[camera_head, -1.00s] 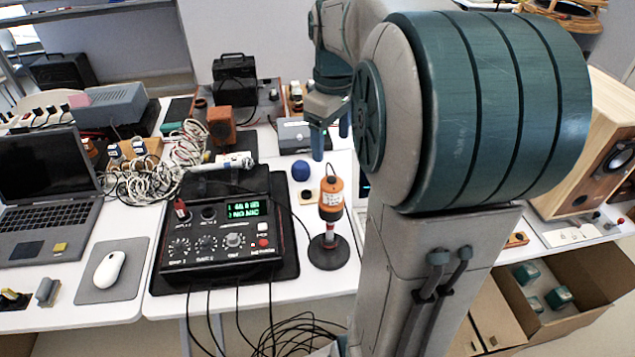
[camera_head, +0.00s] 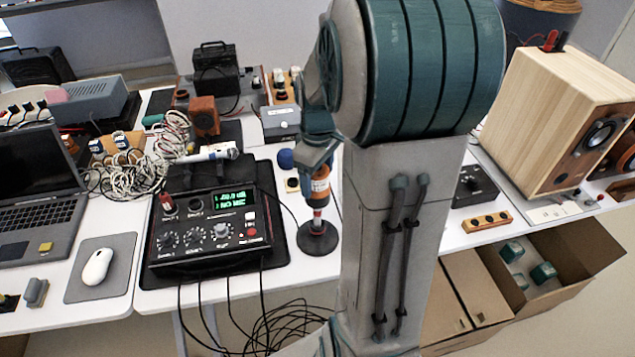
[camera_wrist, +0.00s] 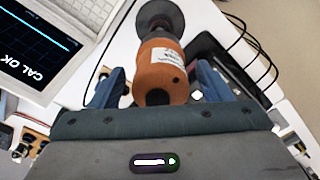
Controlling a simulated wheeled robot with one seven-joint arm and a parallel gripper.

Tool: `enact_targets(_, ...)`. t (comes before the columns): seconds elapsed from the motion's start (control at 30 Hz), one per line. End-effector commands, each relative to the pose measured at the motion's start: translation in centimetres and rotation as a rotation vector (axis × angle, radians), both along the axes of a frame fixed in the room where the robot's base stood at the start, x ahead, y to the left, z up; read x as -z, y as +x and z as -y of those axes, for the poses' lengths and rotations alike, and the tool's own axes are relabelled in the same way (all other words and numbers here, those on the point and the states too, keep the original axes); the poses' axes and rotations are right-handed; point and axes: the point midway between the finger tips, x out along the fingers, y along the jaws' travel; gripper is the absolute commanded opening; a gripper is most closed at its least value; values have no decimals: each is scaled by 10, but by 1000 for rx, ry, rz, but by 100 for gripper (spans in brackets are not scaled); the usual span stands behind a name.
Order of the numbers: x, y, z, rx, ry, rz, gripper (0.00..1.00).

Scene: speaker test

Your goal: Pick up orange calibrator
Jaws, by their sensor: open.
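The orange calibrator (camera_head: 320,187) stands upright on a dark round base (camera_head: 317,239) near the table's front edge, just right of the black instrument. In the wrist view the calibrator (camera_wrist: 161,68) lies between the two blue fingers of my gripper (camera_wrist: 160,88), with its white label and dark base visible. My gripper is open, with one finger on each side of the orange body and visible room beside it. In the head view my gripper (camera_head: 316,155) is at the calibrator's top and partly hides it. Contact cannot be told.
The black instrument (camera_head: 208,232) with a green display stands close on the left. A device with a "CAL OK" screen (camera_wrist: 40,45) is close in the wrist view. Cables (camera_head: 290,325) hang below the table edge.

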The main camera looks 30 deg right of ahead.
Motion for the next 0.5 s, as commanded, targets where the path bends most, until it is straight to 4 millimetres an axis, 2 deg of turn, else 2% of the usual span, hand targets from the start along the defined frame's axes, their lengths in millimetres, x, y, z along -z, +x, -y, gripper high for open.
enact_targets(0.2, 2, 0, 0, 0, 0, 0, 71)
enact_targets(0.23, 2, 0, 0, 0, 0, 0, 68)
enact_targets(0.4, 1, 0, 0, 0, 0, 0, 21)
enact_targets(0.43, 1, 0, 0, 0, 0, 0, 14)
enact_targets(0.47, 1, 0, 0, 0, 0, 0, 14)
enact_targets(0.5, 1, 0, 0, 0, 0, 1, 10)
